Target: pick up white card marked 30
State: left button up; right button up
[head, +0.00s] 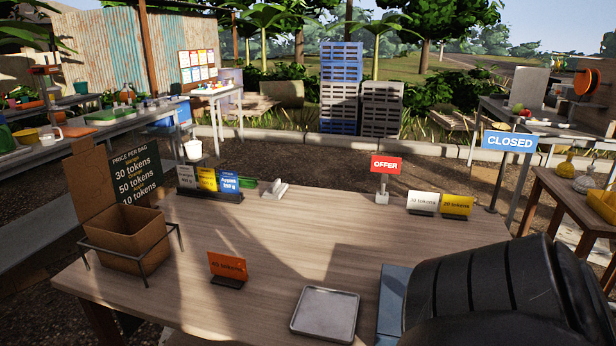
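A white card (422,201) stands upright in a dark holder at the right back of the wooden table; its small print looks like "30 tokens". A yellow card (457,204), apparently reading "20 tokens", stands close at its right. No gripper fingers of either arm show.
An orange card (228,264) and a grey tray (325,312) are at the table's front. An open cardboard box (130,240) in a wire frame is at left. A red OFFER sign (385,164) stands left of the white card. The table's middle is clear.

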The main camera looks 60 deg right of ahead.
aim_at(418, 203)
jog(key=z, duration=2.7)
